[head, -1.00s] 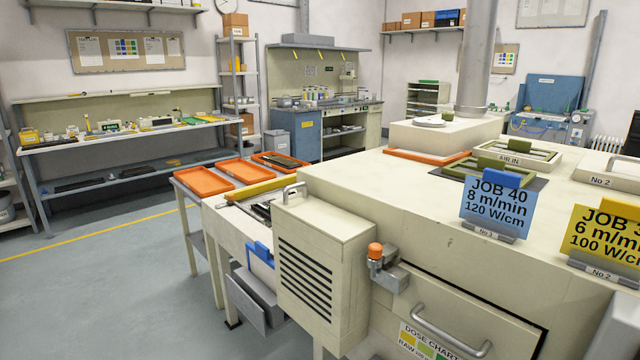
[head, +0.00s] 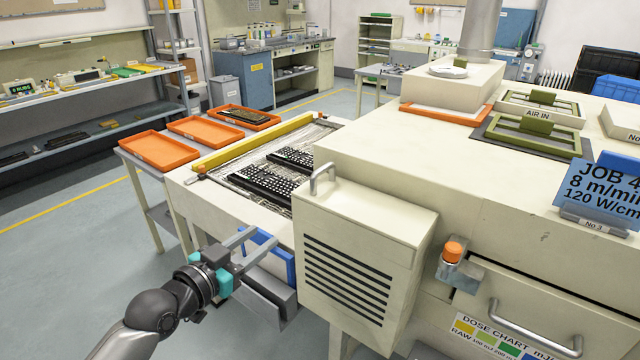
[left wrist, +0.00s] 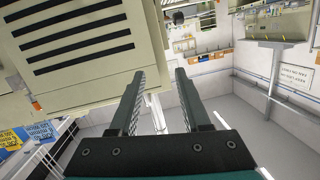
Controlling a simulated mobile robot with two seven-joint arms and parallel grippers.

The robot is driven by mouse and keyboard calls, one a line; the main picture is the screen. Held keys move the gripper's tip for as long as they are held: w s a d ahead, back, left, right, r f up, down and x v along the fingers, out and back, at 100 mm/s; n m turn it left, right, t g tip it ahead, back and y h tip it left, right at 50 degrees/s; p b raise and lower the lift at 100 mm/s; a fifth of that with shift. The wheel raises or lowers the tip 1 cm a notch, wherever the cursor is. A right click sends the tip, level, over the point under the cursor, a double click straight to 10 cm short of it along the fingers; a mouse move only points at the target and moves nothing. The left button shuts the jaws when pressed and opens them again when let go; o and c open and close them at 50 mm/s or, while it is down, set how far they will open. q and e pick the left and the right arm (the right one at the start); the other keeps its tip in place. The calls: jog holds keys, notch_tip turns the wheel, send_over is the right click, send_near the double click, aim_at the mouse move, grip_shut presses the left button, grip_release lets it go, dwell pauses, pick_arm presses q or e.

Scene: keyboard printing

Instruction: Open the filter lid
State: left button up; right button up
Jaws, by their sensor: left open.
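A beige louvred box (head: 350,265) stands on the near side of the large cream machine. Its top is a flat beige lid (head: 375,212) with a grey bar handle (head: 322,178) at its far left corner. The lid lies flat on the box. My left gripper (head: 260,241) is open and empty, left of the box and lower than the handle, apart from both. My right gripper is out of view.
A blue part (head: 268,252) and a grey bin are close behind my left gripper. Black keyboards (head: 265,185) lie on the mesh belt, with a yellow bar (head: 250,146) along it. An orange-capped knob (head: 453,252) sticks out right of the box. Orange trays (head: 158,150) stand at left.

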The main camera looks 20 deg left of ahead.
aim_at(312, 177)
pick_arm(q)
jog(key=s+d+r+m+t+h, duration=0.1)
jog(key=d+r+m+h, duration=0.2)
jog(key=r, duration=0.6)
jog(key=shift+n, duration=0.5)
jog(key=x, duration=1.5)
jog(key=shift+d, duration=0.1)
jog(key=shift+s, duration=0.1)
grip_shut()
